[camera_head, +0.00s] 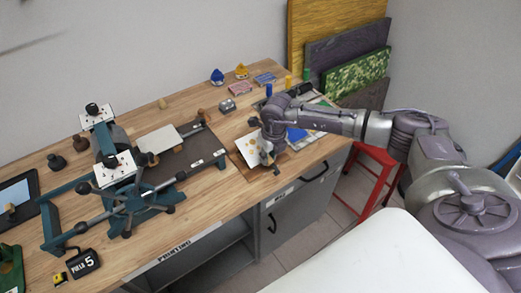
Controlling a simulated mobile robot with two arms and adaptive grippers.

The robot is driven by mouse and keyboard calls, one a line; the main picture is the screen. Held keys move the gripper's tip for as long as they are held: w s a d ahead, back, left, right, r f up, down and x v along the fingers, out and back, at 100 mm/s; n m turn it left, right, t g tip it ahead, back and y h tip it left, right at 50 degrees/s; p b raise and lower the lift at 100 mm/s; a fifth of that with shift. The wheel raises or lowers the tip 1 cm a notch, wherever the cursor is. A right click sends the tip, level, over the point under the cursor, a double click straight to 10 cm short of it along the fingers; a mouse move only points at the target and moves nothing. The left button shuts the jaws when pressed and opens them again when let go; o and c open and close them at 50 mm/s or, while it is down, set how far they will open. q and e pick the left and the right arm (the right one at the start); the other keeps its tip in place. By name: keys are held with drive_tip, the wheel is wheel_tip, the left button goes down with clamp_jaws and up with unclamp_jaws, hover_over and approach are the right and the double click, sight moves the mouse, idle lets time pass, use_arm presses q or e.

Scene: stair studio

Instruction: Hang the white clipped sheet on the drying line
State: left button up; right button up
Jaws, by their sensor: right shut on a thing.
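My right gripper (270,140) reaches in from the right over the right part of the wooden workbench (215,98). It is shut on a white sheet (248,146) with yellow spots, which hangs tilted at the fingers, above or near the bench's front edge. The clip is too small to make out. I cannot make out a drying line in this view. My left gripper is not in view.
A teal printing press (125,200) with several arms fills the bench's left half; a pale sheet (160,140) lies on it. Small blue and yellow items (217,77) stand at the back. A red stool (372,180) stands right of the bench. A white surface (375,258) is in front.

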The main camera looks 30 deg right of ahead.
sight(271, 162)
drive_tip(key=shift+r+p, duration=2.2)
drive_tip(key=shift+r, duration=1.65)
drive_tip(key=shift+s+d+r+p, duration=0.1)
drive_tip(key=shift+s+r+p, duration=0.15)
drive_tip(key=shift+s+p, duration=0.4)
drive_tip(key=s+r+p, duration=0.2)
drive_tip(key=s, duration=0.7)
drive_tip(key=shift+d+r+p, duration=0.2)
drive_tip(key=shift+d+p, duration=0.1)
drive_tip(key=shift+p, duration=0.05)
drive_tip(key=shift+w, duration=0.1)
